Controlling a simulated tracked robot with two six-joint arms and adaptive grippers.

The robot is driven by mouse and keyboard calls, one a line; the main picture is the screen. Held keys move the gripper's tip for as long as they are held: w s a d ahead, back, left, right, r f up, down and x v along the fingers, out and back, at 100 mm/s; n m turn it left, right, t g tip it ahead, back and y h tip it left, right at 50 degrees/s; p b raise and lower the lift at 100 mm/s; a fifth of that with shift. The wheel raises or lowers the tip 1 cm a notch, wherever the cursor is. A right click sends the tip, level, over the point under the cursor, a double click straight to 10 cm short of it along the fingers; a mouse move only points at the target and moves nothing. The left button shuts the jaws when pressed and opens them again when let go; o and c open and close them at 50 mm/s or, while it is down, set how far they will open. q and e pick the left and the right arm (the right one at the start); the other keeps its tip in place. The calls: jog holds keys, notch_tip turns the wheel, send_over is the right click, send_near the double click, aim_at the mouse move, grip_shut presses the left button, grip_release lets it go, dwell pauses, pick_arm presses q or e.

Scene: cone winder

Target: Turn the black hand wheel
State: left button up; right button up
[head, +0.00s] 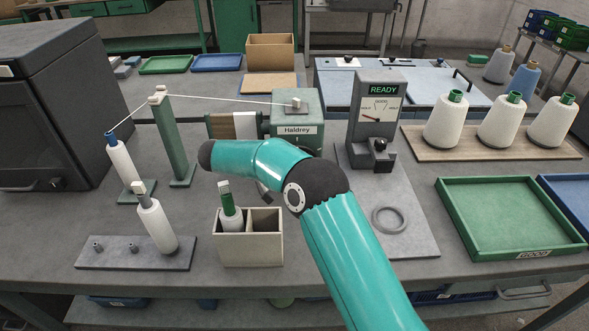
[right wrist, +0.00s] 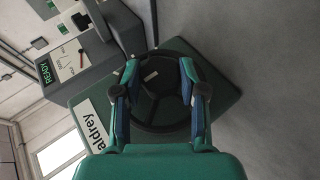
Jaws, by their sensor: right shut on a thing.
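The black hand wheel (right wrist: 158,92) is on the side of the green winder housing (right wrist: 222,80) in the right wrist view. It is round, with spokes and a dark rim. My right gripper (right wrist: 160,64) has one finger on each side of the wheel and is shut on it. In the head view the green winder housing (head: 297,107) carries a "Haldrey" label, and my teal right arm (head: 262,163) reaches in front of it. The wheel and my right gripper's fingers are hidden there. My left gripper is not in view.
A grey gauge box (head: 378,105) reading READY stands right of the winder. Thread runs over a green post (head: 172,140) from a white cone at left. A divided box (head: 250,248) stands close below my arm. A grey ring (head: 390,219) and green tray (head: 510,225) lie right.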

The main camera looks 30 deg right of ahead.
jog(key=o, duration=1.1)
jog(key=shift+a, duration=0.1)
jog(key=shift+o, duration=0.2)
jog(key=v, duration=0.7)
jog(key=shift+a, duration=0.2)
jog(key=shift+r, duration=0.1)
